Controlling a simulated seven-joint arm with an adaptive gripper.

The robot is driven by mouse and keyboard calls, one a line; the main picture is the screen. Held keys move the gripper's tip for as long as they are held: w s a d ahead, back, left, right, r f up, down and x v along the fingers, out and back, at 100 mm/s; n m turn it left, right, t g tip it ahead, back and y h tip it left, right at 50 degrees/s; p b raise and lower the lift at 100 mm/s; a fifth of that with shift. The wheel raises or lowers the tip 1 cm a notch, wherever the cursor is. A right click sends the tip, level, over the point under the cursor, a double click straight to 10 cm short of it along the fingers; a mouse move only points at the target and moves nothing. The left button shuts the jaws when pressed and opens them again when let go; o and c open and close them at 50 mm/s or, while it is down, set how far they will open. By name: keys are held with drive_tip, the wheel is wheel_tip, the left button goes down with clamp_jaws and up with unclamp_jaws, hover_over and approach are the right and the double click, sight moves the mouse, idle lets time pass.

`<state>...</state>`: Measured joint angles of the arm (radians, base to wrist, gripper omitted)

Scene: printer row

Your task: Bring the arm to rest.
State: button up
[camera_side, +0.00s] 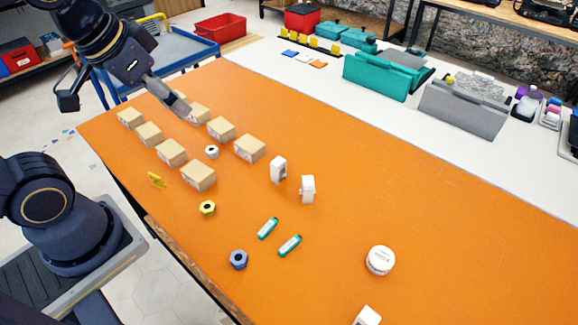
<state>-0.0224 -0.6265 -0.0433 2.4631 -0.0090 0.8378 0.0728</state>
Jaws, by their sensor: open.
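My gripper (125,104) is at the upper left, above the far left part of the orange table (430,190). Its two fingers are spread wide apart, with nothing visible between them. One finger hangs out past the table's left edge in the picture; the other overlaps the cardboard-coloured boxes. My arm reaches in from the top left and is partly cut off by the frame.
Several tan boxes (198,176) stand in two rows below the gripper. A blue cart (170,45) stands behind.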

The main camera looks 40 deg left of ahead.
drive_tip(key=shift+s+a+r+n, duration=0.15)
drive_tip(key=shift+s+n, duration=0.1)
drive_tip(key=shift+s, duration=0.4)
drive_tip(key=shift+s+a+r+n, duration=0.1)
drive_tip(key=shift+s+n, duration=0.15)
drive_tip(key=shift+s, duration=0.35)
drive_tip(key=shift+o, duration=0.4)
